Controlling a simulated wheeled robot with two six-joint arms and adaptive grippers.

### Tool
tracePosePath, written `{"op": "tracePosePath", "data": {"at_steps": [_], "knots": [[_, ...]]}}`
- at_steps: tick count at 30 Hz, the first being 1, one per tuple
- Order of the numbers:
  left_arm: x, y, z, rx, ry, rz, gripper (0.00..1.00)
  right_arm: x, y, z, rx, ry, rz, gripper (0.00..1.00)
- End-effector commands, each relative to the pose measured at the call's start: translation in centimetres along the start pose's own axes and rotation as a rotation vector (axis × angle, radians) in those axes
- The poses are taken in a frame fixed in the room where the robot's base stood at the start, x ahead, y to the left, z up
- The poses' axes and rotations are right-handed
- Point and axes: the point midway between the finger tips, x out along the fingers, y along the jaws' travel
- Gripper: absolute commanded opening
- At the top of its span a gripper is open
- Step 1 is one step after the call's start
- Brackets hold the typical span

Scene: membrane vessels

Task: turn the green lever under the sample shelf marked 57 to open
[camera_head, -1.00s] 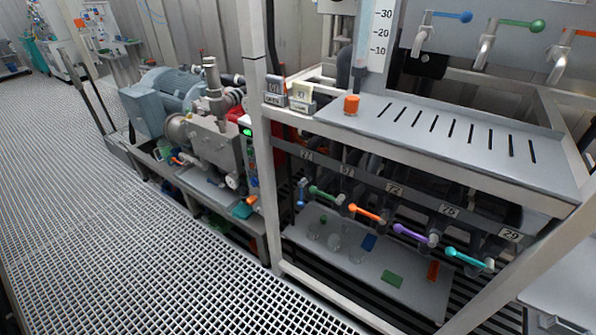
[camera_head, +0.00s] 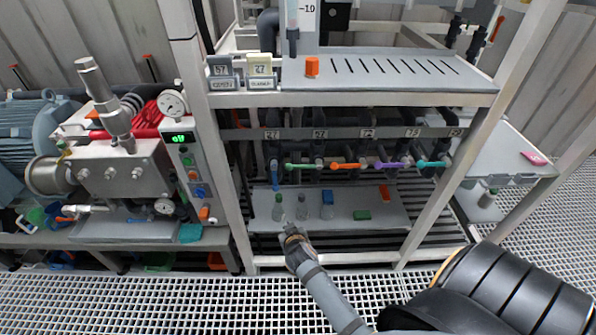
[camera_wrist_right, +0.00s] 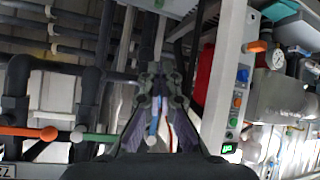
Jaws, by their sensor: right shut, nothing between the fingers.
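The green lever (camera_head: 300,166) lies roughly level under the shelf, its ball end left of its pivot, below the plate marked 57 (camera_head: 320,134). In the right wrist view the green lever (camera_wrist_right: 103,137) shows lower left of the fingers. My right gripper (camera_head: 291,232) is shut and empty, at the front edge of the lower tray, lower than the green lever and apart from it. In the wrist view the shut fingers (camera_wrist_right: 160,98) are in the middle, with the blue lever (camera_wrist_right: 153,127) near them. My left gripper is not in view.
The blue lever (camera_head: 274,174) hangs down left of the green one. The orange lever (camera_head: 348,166), purple lever (camera_head: 390,165) and teal lever (camera_head: 432,164) are to its right. Bottles and coloured blocks stand on the lower tray (camera_head: 340,222). A frame post (camera_head: 222,170) rises left.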

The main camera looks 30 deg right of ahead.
Motion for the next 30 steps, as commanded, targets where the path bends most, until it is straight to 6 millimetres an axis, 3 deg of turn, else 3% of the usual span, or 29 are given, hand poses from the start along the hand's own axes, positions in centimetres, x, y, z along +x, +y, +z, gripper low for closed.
{"op": "tracePosePath", "data": {"at_steps": [1,3,7,11,17,30], "knots": [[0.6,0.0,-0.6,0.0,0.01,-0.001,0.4,-1.7,1.2,-4.7,0.052,0.085,0.041,0.0],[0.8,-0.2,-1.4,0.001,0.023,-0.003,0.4,-4.6,3.4,-10.1,0.123,0.184,0.1,0.0],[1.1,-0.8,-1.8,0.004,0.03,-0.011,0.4,-9.1,6.5,-15.8,0.221,0.302,0.174,0.0],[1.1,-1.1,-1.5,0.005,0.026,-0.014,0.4,-10.9,7.8,-17.6,0.261,0.345,0.202,0.0],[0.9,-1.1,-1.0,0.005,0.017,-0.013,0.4,-10.5,8.0,-18.0,0.259,0.35,0.202,0.0],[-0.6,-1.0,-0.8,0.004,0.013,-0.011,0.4,-2.5,10.2,-20.9,0.258,0.349,0.203,0.0]]}}
